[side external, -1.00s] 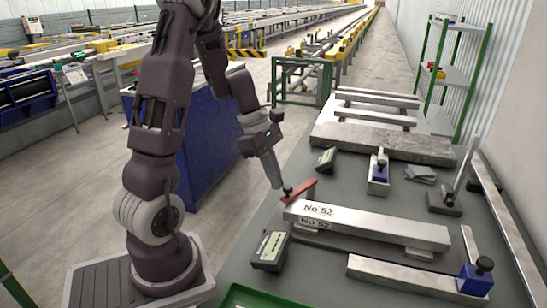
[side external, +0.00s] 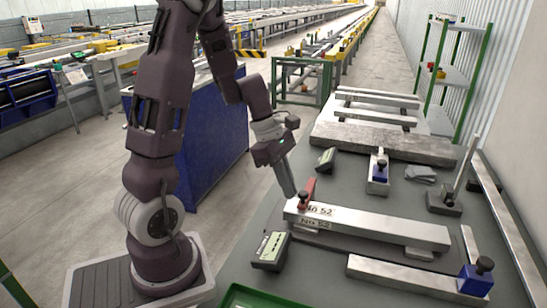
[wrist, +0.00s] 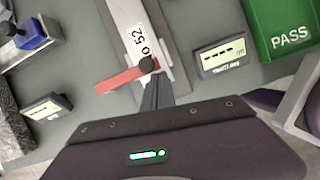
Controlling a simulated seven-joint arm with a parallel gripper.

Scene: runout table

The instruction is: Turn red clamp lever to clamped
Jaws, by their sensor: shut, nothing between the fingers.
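The red clamp lever (side external: 309,187) sits at the near-left end of the metal bar marked No 52 (side external: 390,228). In the side view it points away toward the back. In the wrist view the lever (wrist: 119,80) lies across the bar (wrist: 128,14), with its black knob (wrist: 149,64) over the bar. My gripper (side external: 292,194) is shut and empty, its tips right beside the lever's knob; I cannot tell whether they touch. In the wrist view my gripper (wrist: 156,82) reaches up just below the knob and hides part of the bar's end.
A display box (side external: 270,250) stands left of the bar, and another (side external: 326,159) behind it. A green PASS tray (wrist: 286,27) lies beyond a display box (wrist: 222,59).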

